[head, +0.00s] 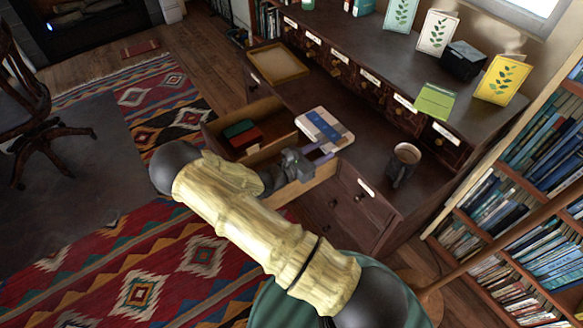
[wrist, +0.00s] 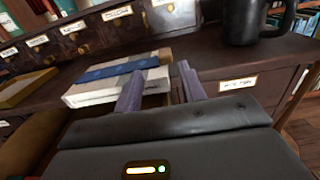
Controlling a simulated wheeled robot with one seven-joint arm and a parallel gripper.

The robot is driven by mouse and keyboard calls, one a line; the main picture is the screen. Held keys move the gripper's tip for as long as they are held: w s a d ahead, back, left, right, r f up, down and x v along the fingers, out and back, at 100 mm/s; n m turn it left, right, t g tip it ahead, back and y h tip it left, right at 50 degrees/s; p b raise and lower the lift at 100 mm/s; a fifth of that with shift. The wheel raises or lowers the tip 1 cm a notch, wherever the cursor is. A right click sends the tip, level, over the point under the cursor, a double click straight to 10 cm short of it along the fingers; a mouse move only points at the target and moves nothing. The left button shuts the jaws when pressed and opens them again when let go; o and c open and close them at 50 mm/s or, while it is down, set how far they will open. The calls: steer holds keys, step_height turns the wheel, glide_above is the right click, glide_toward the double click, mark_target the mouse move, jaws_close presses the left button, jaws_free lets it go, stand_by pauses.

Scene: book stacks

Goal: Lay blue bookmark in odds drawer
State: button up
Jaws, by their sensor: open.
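A blue strip (wrist: 112,71), which looks like the blue bookmark, lies across a pale book (wrist: 90,92) in the wrist view. The book (head: 325,130) rests on the desk top beside an open drawer (head: 205,133) in the head view. My gripper (head: 318,150) is over the drawer's right end, close to the book's near edge. In the wrist view my gripper's two fingers (wrist: 160,90) are apart with nothing between them, just in front of the book. I cannot read a label on the open drawer, so I cannot tell whether it is the odds drawer.
Red and green items (head: 240,134) lie in the open drawer's left part. A dark mug (head: 404,162) stands right of the book. A wooden tray (head: 278,64) is at the left of the desk. Small labelled drawers (head: 372,78) line the back. A bookcase (head: 515,200) stands at right.

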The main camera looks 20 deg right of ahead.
steer(key=v, duration=1.1)
steer(key=s+d+r+m+g+y, duration=0.3)
steer(key=s+m+g+y, duration=0.6)
steer(key=s+m, duration=0.15)
steer(key=s+a+r+m+t+y, duration=0.1)
steer(key=s+r+m+t+y, duration=0.2)
steer(key=r+m+t+y, duration=0.2)
step_height(320, 180, up, 7)
steer(key=m+y, duration=0.3)
steer(key=m, duration=0.3)
steer(key=shift+a, duration=0.3)
